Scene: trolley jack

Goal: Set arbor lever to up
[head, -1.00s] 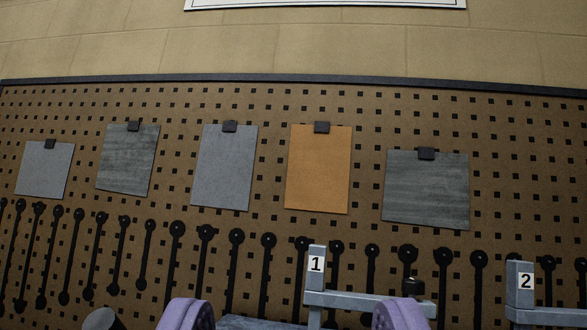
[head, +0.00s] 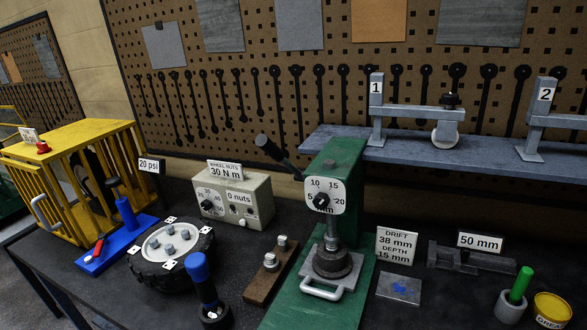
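A green arbor press (head: 342,160) stands on the dark bench, right of the middle in the head view. Its lever (head: 284,160) is a dark rod with a thick black grip at its end. It sticks out from the left of the press head and slopes up to the left. A white dial (head: 323,195) with numbers is on the front of the head, with a black knob at its middle. Below is the ram over a dark round piece (head: 332,262). My gripper is not in view, so its opening and distance to the lever cannot be seen.
A grey box labelled "30 N m" (head: 254,205) stands behind and left of the press. A wheel (head: 160,255), blue-handled tool (head: 203,283) and yellow cage (head: 80,140) are further left. A raised grey shelf (head: 420,152) with numbered stands is behind right.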

